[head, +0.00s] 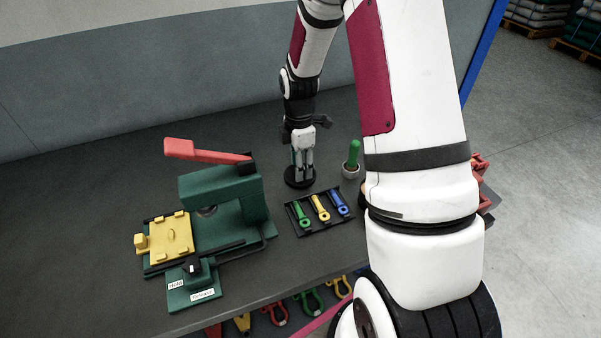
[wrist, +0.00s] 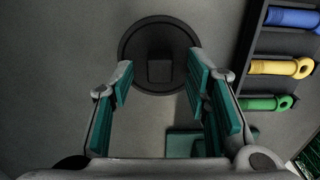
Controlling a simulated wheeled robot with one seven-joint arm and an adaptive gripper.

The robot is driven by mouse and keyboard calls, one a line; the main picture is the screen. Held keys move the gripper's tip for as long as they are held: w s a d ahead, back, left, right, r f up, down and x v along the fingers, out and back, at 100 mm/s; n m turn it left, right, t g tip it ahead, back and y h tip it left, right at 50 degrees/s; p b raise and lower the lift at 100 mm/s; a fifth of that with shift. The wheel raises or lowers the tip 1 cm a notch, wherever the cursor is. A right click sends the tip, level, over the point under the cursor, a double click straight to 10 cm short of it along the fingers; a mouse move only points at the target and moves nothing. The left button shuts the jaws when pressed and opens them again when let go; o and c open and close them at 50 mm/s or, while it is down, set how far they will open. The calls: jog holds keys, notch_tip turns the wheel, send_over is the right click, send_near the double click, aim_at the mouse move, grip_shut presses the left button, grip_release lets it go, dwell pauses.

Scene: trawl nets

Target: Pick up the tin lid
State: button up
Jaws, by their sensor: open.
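The tin lid, a black round disc with a square raised knob, lies flat on the dark bench top. In the wrist view the lid (wrist: 135,55) is at top centre, a little ahead of the fingertips. In the head view its rim (head: 290,182) shows beneath my gripper (head: 303,174), which points down at it. In the wrist view my gripper (wrist: 160,85) is open, its teal-padded fingers spread to either side with nothing between them. From the head view I cannot tell the exact height of the fingertips over the lid.
A black tray (head: 305,231) with green, yellow and blue tools lies close to the lid. A green press (head: 225,195) with a red lever stands to the left. A small pot (head: 350,171) holding a green object stands to the right. The bench behind is clear.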

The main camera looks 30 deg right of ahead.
jog(key=shift+f, duration=0.2)
grip_shut()
